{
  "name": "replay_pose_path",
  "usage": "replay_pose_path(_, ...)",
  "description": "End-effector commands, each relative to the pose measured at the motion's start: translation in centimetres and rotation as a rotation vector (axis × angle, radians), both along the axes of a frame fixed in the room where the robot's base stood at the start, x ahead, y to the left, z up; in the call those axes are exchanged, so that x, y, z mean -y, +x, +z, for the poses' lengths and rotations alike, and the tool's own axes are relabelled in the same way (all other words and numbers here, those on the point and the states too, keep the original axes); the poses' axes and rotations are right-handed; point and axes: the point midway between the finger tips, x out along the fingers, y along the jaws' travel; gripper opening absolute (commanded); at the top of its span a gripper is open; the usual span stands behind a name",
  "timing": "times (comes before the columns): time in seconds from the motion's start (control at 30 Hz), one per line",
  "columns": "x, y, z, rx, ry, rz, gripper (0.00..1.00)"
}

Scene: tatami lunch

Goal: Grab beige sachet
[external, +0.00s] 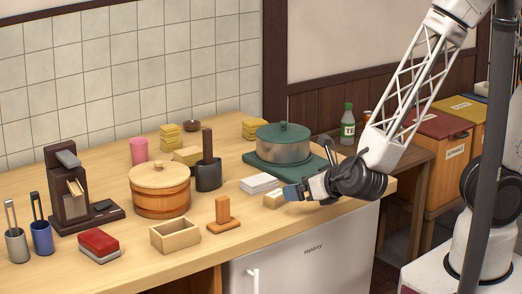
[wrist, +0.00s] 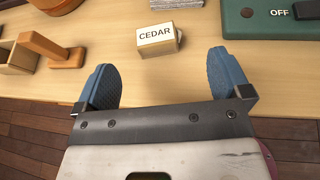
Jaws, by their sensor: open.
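A small beige sachet (wrist: 157,38) with a white label reading CEDAR lies on the wooden counter, near its front edge. It also shows in the external view (external: 273,200), just left of my gripper (external: 295,192). In the wrist view my gripper (wrist: 160,78) has its two blue-padded fingers spread wide, with bare counter between them. The sachet lies beyond the fingertips, roughly in line with the gap, and is not touched.
A wooden stand (external: 223,217) and open wooden box (external: 175,235) are left of the sachet. A stack of white cloths (external: 259,183) lies behind it. A green hot plate (wrist: 268,20) with a lidded pot (external: 284,142) is to the right. The counter's front edge is close.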

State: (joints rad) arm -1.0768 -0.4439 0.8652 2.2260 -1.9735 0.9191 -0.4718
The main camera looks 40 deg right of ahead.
Motion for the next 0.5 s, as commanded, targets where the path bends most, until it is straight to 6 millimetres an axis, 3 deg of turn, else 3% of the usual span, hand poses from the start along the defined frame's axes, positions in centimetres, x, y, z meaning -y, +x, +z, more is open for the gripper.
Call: replay_pose_path(0.5,-0.71,-0.44,-0.46,0.007,-0.019,0.039,0.96)
